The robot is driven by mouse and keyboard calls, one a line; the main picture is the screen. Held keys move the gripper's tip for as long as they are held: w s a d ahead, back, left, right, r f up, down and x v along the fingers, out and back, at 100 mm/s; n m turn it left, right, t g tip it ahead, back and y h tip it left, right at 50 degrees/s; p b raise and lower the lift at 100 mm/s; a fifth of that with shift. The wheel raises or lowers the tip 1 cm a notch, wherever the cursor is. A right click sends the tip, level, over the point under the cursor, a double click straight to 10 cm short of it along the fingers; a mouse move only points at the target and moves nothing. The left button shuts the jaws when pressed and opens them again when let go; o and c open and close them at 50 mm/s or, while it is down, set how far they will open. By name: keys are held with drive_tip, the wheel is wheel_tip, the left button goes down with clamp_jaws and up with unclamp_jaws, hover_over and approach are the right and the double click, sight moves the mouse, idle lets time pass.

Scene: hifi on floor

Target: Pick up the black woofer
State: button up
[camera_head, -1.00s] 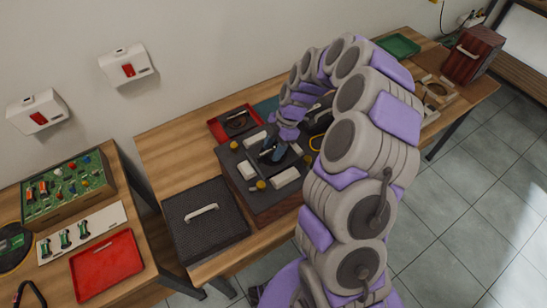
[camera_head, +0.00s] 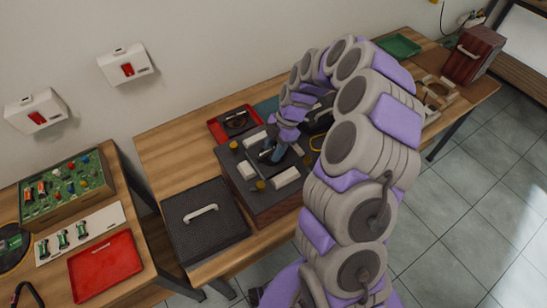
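A dark speaker box (camera_head: 264,204) lies on its back on the wooden table, with a round black part, apparently the woofer (camera_head: 266,157), in the middle of its top. My gripper (camera_head: 273,157) points down at that part and is at or just above it. The fingers partly cover the part, and I cannot tell whether they touch it. Whether the fingers are open or shut is too small to tell. Another round black part (camera_head: 236,122) lies in a red tray (camera_head: 216,130) behind the box.
A black grille panel with a white handle (camera_head: 203,228) lies left of the box. A green tray (camera_head: 398,46) and a reddish-brown box (camera_head: 470,58) are far right. A second table with a red tray (camera_head: 105,265) stands left.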

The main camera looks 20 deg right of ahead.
clamp_jaws()
idle(1.1)
